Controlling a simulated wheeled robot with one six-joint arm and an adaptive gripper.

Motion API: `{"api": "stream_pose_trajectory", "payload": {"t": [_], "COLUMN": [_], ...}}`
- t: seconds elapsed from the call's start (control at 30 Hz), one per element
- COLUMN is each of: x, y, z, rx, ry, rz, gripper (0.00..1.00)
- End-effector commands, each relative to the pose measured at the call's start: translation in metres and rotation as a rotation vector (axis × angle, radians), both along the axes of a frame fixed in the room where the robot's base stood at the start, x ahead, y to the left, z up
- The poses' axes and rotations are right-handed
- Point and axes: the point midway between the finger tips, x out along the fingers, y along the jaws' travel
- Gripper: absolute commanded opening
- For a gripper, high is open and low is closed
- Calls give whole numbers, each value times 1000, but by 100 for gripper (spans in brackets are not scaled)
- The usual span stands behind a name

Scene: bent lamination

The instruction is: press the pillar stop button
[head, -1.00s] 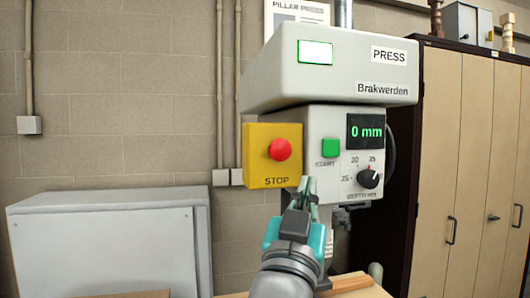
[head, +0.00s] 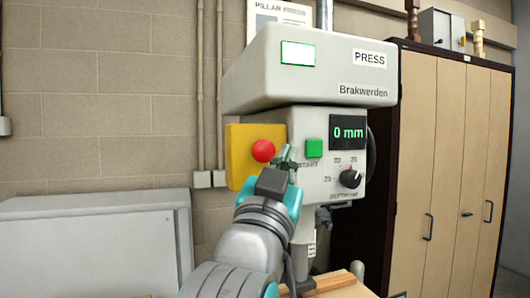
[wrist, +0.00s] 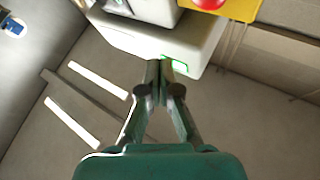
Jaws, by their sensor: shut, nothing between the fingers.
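The red stop button (head: 263,151) sits on a yellow box (head: 238,150) on the left of the press's control face. In the wrist view the red button (wrist: 208,4) is cut off by the top edge, with the yellow box (wrist: 245,8) around it. My gripper (head: 287,154) is shut and empty. Its fingertips appear just right of the button in the head view and hide the lower right of the yellow box and its label. In the wrist view the fingertips (wrist: 160,66) are below and left of the button. I cannot tell the depth gap; no contact shows.
The press (head: 300,75) overhangs the controls. A green button (head: 314,148), a black dial (head: 350,179) and a "0 mm" display (head: 347,132) are to the right. A grey cabinet (head: 95,250) stands left, a tan cupboard (head: 450,150) right.

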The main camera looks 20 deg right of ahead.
Motion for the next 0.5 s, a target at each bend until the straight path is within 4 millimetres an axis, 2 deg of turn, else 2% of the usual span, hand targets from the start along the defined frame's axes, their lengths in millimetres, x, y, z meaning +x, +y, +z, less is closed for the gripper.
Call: {"api": "stream_pose_trajectory", "payload": {"t": [0.5], "x": [62], "y": [0], "z": [0], "rx": [-1], "ry": [2], "rz": [-1], "gripper": [0]}}
